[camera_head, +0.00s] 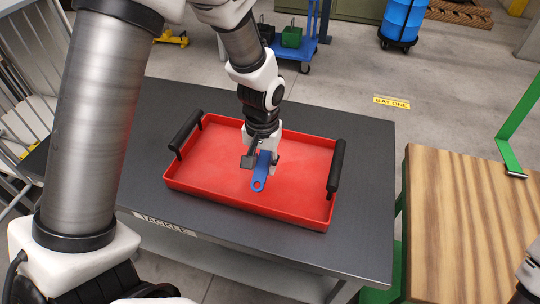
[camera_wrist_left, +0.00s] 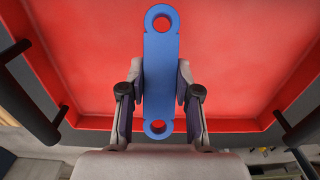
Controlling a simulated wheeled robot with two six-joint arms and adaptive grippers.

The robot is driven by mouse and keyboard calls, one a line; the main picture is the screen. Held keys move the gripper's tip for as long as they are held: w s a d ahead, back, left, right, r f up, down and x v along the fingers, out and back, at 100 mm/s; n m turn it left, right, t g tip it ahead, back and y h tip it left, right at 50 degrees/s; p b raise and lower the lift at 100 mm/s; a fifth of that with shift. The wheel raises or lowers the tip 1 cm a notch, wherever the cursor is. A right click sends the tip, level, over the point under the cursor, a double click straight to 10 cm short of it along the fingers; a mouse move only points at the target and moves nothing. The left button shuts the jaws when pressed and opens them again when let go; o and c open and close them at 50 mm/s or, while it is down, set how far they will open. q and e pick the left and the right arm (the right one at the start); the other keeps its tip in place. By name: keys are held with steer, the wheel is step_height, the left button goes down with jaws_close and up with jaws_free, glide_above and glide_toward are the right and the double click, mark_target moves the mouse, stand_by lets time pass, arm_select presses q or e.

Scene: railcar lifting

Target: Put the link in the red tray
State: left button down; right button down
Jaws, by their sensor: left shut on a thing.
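The link is a flat blue bar (camera_head: 262,172) with a round hole at each end. My left gripper (camera_head: 261,159) is shut on it, over the middle of the red tray (camera_head: 205,189). In the left wrist view the link (camera_wrist_left: 161,70) sits between the two fingers of the left gripper (camera_wrist_left: 160,95), with the red tray floor (camera_wrist_left: 90,60) behind it. I cannot tell whether the link touches the tray floor. The tray is otherwise empty. My right gripper is not clearly seen; only a piece of an arm shows at the lower right edge.
The tray has black handles (camera_head: 336,169) at both ends and stands on a dark grey table (camera_head: 365,215) labelled TACKLE. A wooden-topped table (camera_head: 470,215) stands to the right. A blue cart (camera_head: 312,45) and a blue drum (camera_head: 402,20) stand behind on the floor.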

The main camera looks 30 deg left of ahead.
mark_target(269, 159)
arm_select(q)
steer(key=w, duration=0.2)
steer(key=w+a, duration=0.1)
steer(key=w, duration=0.1)
steer(key=shift+f, duration=0.1)
steer(key=shift+w+a+f, duration=0.1)
steer(key=shift+w+f, duration=0.1)
steer(key=shift+w+f+p, duration=0.1)
steer(key=shift+f+p, duration=0.3)
steer(key=shift+f, duration=1.25)
steer(key=c, duration=0.8)
jaws_free()
steer(key=shift+f, duration=0.15)
step_height(269, 159, up, 12)
steer(key=shift+r, duration=0.2)
